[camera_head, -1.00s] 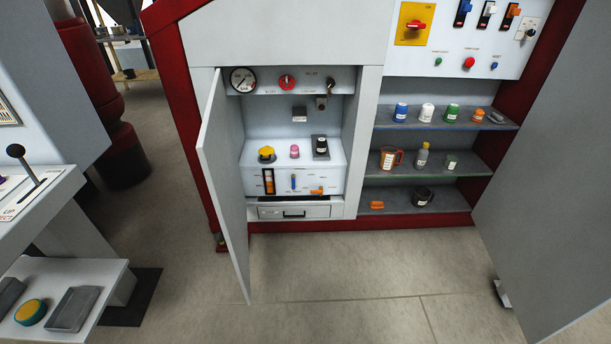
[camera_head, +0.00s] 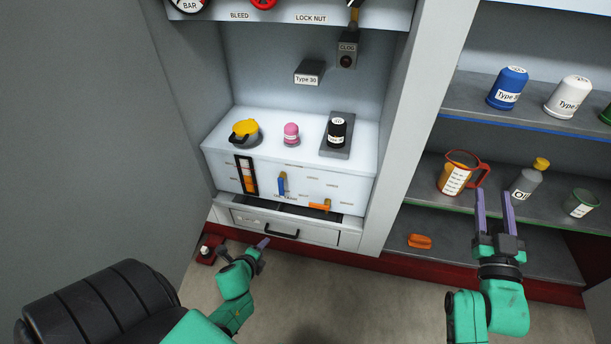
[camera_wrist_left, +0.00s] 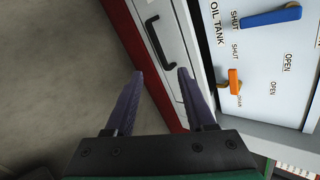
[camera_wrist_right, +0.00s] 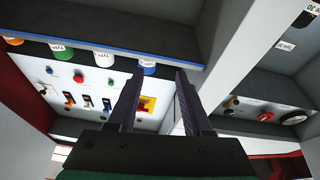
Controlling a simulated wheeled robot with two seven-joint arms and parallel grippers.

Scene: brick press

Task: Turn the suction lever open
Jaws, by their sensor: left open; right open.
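A blue lever (camera_head: 282,184) is on the white oil tank front (camera_head: 345,190) inside the open cabinet. It stands upright in the head view, and its own name label is not readable. In the left wrist view the blue lever (camera_wrist_left: 270,16) is at the upper right, near SHUT and OPEN marks. An orange lever (camera_head: 320,206) lies sideways below right of it. My left gripper (camera_head: 260,245) is open and empty, in front of the drawer, below and apart from the blue lever. My right gripper (camera_head: 494,194) is open and empty in front of the right-hand shelves.
A drawer (camera_head: 285,230) with a black handle is under the tank. A grey door (camera_head: 90,130) stands open on the left. An upright post (camera_head: 420,110) divides the cabinet from shelves holding an orange jug (camera_head: 456,174), an oil bottle (camera_head: 526,182) and an orange item (camera_head: 419,241).

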